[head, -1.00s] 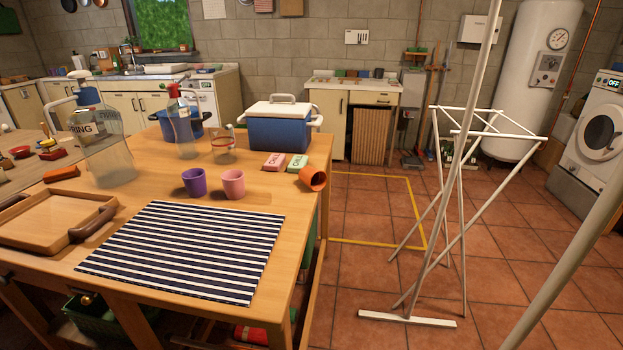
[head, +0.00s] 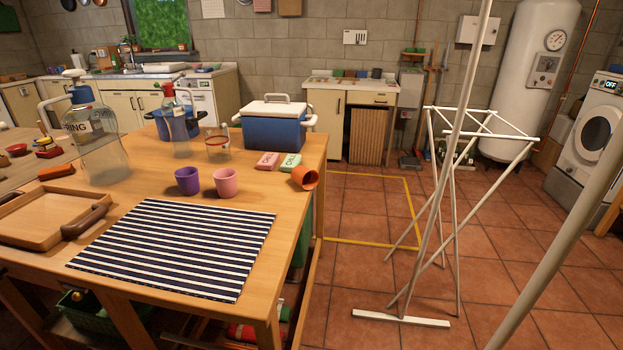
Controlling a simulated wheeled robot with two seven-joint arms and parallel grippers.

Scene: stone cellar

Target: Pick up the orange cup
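The orange cup (head: 305,178) lies on its side near the right edge of the wooden table (head: 270,190).
A striped mat (head: 175,248) covers the table's near part, with a wooden tray (head: 45,215) to its left. A white drying rack (head: 455,200) stands on the floor at right.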

